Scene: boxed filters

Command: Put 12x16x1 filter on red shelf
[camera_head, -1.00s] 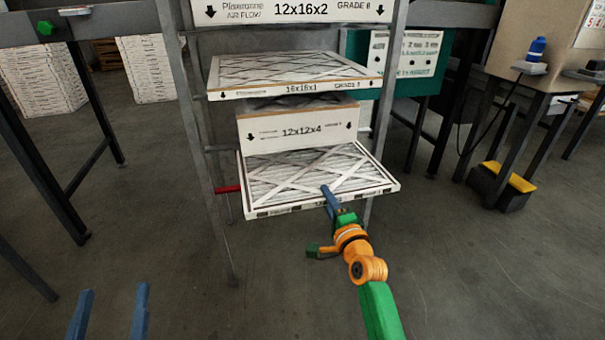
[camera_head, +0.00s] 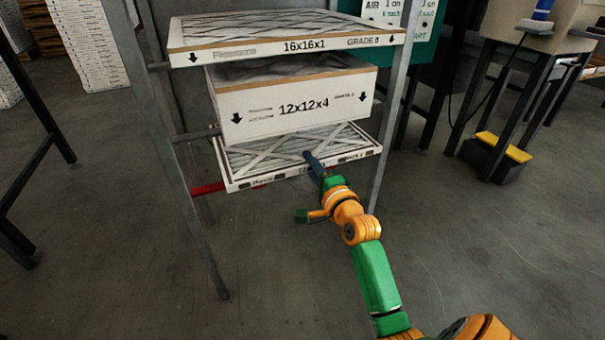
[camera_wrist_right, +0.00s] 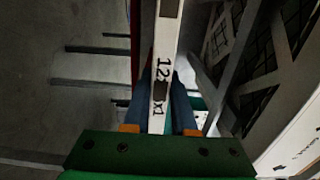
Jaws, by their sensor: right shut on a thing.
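The 12x16x1 filter (camera_head: 240,160) is a thin, white-framed panel lying roughly flat in the rack, below the 12x12x4 box. Its printed edge (camera_wrist_right: 161,55) runs between the blue fingers in the right wrist view, with the lettering partly covered. My right gripper (camera_head: 313,165) is shut on the filter's front edge; it also shows in the right wrist view (camera_wrist_right: 162,100). The red shelf (camera_head: 208,188) shows as a red bar at the filter's left front, and the rest of it is mostly hidden under the filter. My left gripper is out of view.
The 12x12x4 box (camera_head: 290,104) stands close above the filter, with the 16x16x1 filter (camera_head: 285,46) on the level above. Grey rack posts (camera_head: 385,130) flank the shelf. A black-and-yellow step (camera_head: 500,150) is at the right. The floor in front is clear.

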